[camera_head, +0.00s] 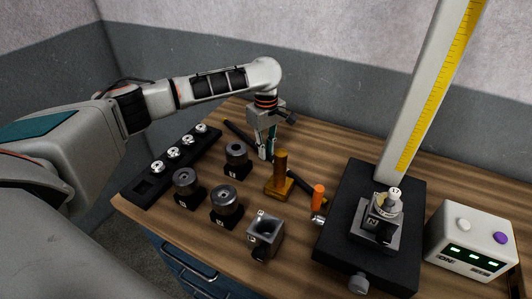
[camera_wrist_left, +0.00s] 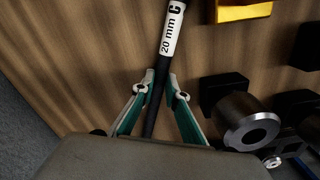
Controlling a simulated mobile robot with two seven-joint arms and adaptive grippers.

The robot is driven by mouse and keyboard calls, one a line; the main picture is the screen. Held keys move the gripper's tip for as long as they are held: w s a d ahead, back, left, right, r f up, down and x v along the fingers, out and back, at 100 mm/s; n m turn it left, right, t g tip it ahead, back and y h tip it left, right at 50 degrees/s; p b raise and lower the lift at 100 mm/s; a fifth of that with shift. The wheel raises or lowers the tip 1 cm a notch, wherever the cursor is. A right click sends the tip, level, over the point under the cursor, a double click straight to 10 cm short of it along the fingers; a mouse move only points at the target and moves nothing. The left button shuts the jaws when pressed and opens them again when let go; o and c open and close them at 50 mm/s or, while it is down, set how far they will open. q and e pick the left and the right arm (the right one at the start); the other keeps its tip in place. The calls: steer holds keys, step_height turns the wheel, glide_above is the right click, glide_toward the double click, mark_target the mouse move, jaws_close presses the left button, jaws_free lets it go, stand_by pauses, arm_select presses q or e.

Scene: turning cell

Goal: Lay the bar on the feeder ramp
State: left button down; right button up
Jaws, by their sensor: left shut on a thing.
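The bar is dark and slim, with a white label reading "20 mm C". In the left wrist view the bar (camera_wrist_left: 153,105) runs between my left gripper's fingers (camera_wrist_left: 160,88), which are shut on it. In the head view my left gripper (camera_head: 267,146) points down over the table behind the brass post; dark lengths of the bar (camera_head: 238,131) show on both sides of it. The gripper and post hide its middle. I cannot tell whether the bar touches the table. I cannot make out a feeder ramp. My right gripper is not in view.
A brass post (camera_head: 280,172) on a square base stands close in front. Several dark ring holders, one ring (camera_head: 186,180) among them, and a black rack (camera_head: 148,186) lie left. An orange-handled tool (camera_head: 318,195), black gauge stand (camera_head: 340,240) and button box (camera_head: 474,242) are right.

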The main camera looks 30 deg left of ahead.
arm_select(q)
steer(key=shift+r, duration=0.2)
step_height(320, 180, up, 20)
stand_by(0.4)
steer(key=s+d+f+m, duration=0.1)
steer(key=s+d+m, duration=0.2)
steer(key=s+m, duration=0.3)
steer(key=s+d+f+m, duration=0.1)
steer(key=s+d+m, duration=0.2)
steer(key=s+m, duration=0.4)
steer(key=shift+s+d+m, duration=0.3)
steer(key=shift+s, duration=1.2)
steer(key=shift+d, duration=0.1)
